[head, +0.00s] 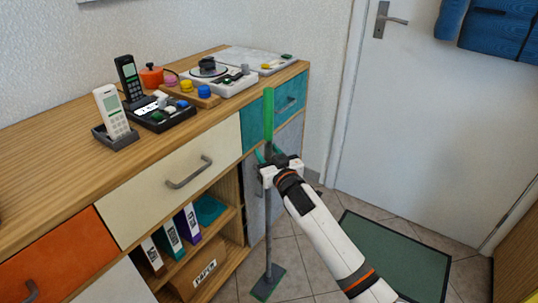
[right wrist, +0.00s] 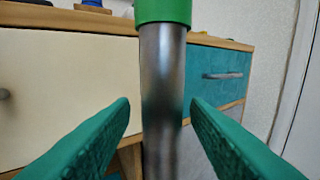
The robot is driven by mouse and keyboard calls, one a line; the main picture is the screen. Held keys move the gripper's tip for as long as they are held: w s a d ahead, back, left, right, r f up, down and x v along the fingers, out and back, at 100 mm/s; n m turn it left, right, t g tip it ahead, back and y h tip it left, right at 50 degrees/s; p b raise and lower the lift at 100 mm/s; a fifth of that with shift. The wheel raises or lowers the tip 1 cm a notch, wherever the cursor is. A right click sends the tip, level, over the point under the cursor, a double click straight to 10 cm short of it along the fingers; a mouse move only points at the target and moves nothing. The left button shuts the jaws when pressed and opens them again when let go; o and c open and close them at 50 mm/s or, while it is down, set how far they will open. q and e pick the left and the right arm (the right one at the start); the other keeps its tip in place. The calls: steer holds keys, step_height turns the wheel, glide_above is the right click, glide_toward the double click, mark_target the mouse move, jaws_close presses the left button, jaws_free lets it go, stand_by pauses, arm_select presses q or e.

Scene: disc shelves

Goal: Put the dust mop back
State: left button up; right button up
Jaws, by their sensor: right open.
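The dust mop stands upright on the tiled floor in front of the sideboard, with a green grip (head: 268,115), a grey metal pole (head: 268,225) and a flat dark green-edged head (head: 268,282). My right gripper (head: 268,154) is at the upper pole, just below the green grip. In the right wrist view its two green fingers (right wrist: 160,108) are open, one on each side of the pole (right wrist: 162,75), with gaps showing between. The green grip's lower end (right wrist: 163,12) shows at the top there. My left gripper is not in view.
The wooden sideboard (head: 55,155) has drawers and open shelves with binders (head: 173,240) and a cardboard box (head: 196,276). Phones, a button box and other devices stand on its top. A dark green mat (head: 395,250) lies before the white door (head: 430,120).

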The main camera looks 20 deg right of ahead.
steer(key=shift+r, duration=0.15)
steer(key=s+d+p, duration=0.1)
steer(key=s+p, duration=0.1)
steer(key=s, duration=1)
steer(key=s+f+g+h, duration=0.1)
steer(key=s+f+g, duration=0.3)
steer(key=s+f, duration=0.45)
steer(key=s+f+g+h, duration=0.1)
steer(key=s+f+g, duration=0.4)
steer(key=f, duration=0.7)
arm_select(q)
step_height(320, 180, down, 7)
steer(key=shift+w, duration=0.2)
arm_select(e)
steer(key=s+f+g, duration=0.3)
steer(key=s+f, duration=0.1)
steer(key=s, duration=0.4)
steer(key=s+f+g, duration=0.3)
steer(key=s+f, duration=0.1)
steer(key=s, duration=0.4)
steer(key=shift+a+n, duration=0.35)
steer(key=shift+n, duration=0.05)
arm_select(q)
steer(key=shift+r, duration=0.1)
arm_select(e)
steer(key=shift+w, duration=0.1)
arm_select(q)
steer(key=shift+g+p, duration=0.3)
arm_select(e)
steer(key=shift+f, duration=0.15)
